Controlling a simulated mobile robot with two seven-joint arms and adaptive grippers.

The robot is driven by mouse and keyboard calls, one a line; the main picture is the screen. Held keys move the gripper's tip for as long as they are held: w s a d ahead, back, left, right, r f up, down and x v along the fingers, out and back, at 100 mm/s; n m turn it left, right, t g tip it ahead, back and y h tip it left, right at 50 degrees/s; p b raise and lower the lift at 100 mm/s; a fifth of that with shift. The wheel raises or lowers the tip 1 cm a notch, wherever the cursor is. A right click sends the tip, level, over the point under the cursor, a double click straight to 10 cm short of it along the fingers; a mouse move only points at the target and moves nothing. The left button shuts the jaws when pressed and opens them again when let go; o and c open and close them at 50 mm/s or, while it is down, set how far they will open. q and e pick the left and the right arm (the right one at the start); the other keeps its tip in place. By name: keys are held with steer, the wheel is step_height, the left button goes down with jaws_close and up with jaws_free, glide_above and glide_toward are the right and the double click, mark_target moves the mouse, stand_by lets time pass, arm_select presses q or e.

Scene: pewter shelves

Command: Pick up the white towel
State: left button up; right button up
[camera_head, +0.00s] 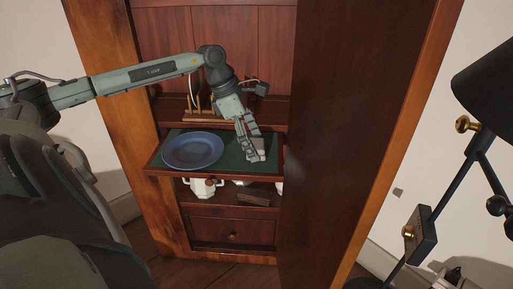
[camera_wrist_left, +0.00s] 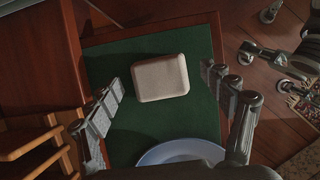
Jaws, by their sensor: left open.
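A small off-white block with rounded corners (camera_wrist_left: 160,77), which looks like the folded white towel, lies on the green mat (camera_wrist_left: 118,126) in the left wrist view. My left gripper (camera_wrist_left: 163,100) is open, with one finger on each side of the towel in that view and nothing visibly held. In the head view the left gripper (camera_head: 255,150) hangs over the right part of the green-lined shelf; the towel is mostly or wholly hidden there by the fingers. I cannot tell whether the fingers touch it. My right gripper is not in view.
A blue plate (camera_head: 193,150) lies on the same shelf, left of the gripper; its rim (camera_wrist_left: 182,150) also shows in the wrist view. A wooden rack (camera_head: 200,108) stands behind. White pots (camera_head: 202,187) stand below. A dark cabinet door (camera_head: 335,150) stands close right.

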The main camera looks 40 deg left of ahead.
mark_target(256, 144)
arm_select(q)
steer(key=shift+c, duration=0.6)
steer(key=c, duration=1.1)
steer(key=shift+r, duration=0.1)
